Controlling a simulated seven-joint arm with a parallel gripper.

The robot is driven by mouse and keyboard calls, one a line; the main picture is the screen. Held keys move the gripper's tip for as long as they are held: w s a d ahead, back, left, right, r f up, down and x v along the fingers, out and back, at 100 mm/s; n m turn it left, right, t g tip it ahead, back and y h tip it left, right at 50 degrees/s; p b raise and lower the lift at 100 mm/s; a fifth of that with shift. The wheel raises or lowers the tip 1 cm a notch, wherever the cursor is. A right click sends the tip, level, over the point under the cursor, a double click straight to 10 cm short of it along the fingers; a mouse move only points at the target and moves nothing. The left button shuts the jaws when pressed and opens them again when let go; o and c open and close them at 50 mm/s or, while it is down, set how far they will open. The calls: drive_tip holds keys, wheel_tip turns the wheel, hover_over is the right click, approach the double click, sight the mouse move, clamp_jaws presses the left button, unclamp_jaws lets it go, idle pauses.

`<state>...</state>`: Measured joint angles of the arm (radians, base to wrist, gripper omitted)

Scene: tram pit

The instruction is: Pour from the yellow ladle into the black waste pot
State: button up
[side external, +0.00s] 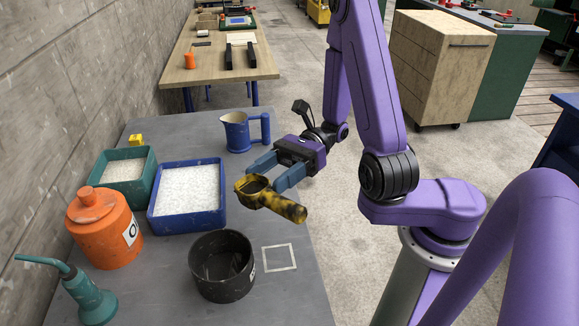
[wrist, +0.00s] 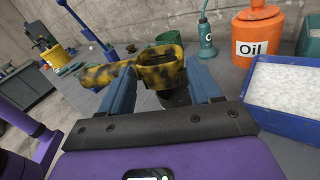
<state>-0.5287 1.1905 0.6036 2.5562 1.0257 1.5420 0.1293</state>
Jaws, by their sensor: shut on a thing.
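The yellow ladle (side external: 282,206), worn with dark patches, is held above the table in the side view. Its cup (side external: 253,186) opens upward and looks roughly level. My gripper (side external: 272,175) is shut on the ladle, with blue fingers on either side of the cup. In the wrist view the ladle (wrist: 162,72) sits between the fingers, its handle reaching left. I cannot make out what the cup holds. The black waste pot (side external: 223,265) stands upright on the table, in front of the ladle and lower. In the wrist view it is mostly hidden behind the ladle.
A blue tray (side external: 222,222) and a green tray (side external: 152,181) hold white granules. An orange oil can (side external: 115,242), a green oiler (side external: 93,299) and a blue jug (side external: 237,140) stand around them. A white square outline (side external: 280,270) marks bare table right of the pot.

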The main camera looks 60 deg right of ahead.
sight(251, 198)
drive_tip(key=a+n+g, duration=0.1)
drive_tip(key=a, duration=0.1)
drive_tip(key=a+r+g, duration=0.1)
drive_tip(key=a+g, duration=0.1)
drive_tip(key=s+a+n+g, duration=0.1)
drive_tip(key=a, duration=0.1)
drive_tip(key=shift+s+a+r+n+g, duration=0.1)
drive_tip(key=shift+a+r+n+g, duration=0.2)
drive_tip(key=shift+g, duration=0.1)
drive_tip(key=shift+s+a+r+g, duration=0.1)
drive_tip(key=shift+s+a+g, duration=0.15)
drive_tip(key=shift+a+g, duration=0.25)
wheel_tip(251, 198, down, 8)
drive_tip(key=m, duration=0.4)
drive_tip(key=shift+f, duration=0.3)
drive_tip(key=shift+w+a+r+m, duration=0.15)
drive_tip(key=shift+r+m, duration=0.1)
drive_tip(key=shift+m, duration=0.7)
drive_tip(key=shift+w+d+r+m, duration=0.1)
drive_tip(key=shift+r+m, duration=0.1)
drive_tip(key=shift+m, duration=0.75)
idle(0.6)
drive_tip(key=shift+w+a+r+m, duration=0.1)
drive_tip(key=shift+w+r+m, duration=0.1)
drive_tip(key=shift+m, duration=0.7)
drive_tip(key=shift+w+r+m, duration=0.1)
drive_tip(key=shift+r+m, duration=0.05)
drive_tip(key=shift+m, duration=0.75)
idle(1.1)
